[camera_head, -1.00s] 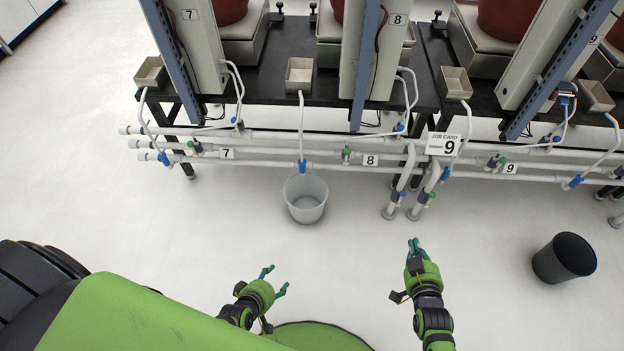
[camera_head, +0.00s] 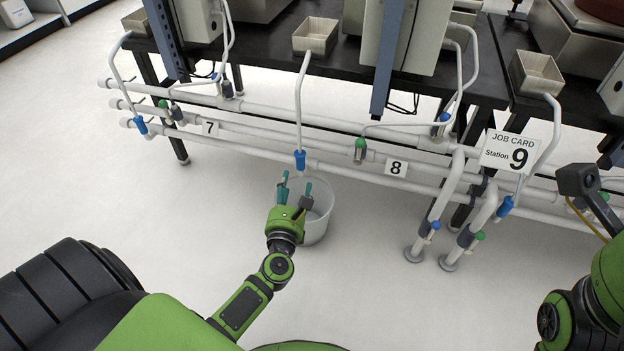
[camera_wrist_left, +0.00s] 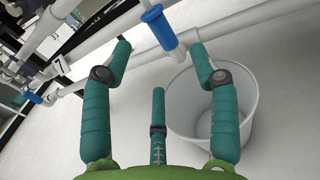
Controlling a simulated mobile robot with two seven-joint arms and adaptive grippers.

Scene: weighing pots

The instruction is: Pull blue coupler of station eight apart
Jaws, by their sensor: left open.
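The blue coupler of station eight (camera_head: 300,160) hangs at the lower end of a white hose, over the front pipe, left of the "8" label (camera_head: 396,167). In the left wrist view the blue coupler (camera_wrist_left: 160,28) stands tilted, just beyond and between my fingertips. My left gripper (camera_head: 295,184) is open and empty, just below the coupler in the head view. In the left wrist view the gripper (camera_wrist_left: 162,50) shows its fingers spread, with no clear contact. My right arm shows at the right edge, but its fingers are out of view.
A pale bucket (camera_head: 319,222) stands on the floor under the coupler, partly behind my left gripper. White pipes (camera_head: 340,170) run along the bench front. A job card (camera_head: 512,152) reads Station 9. Another blue coupler (camera_head: 505,207) hangs below it.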

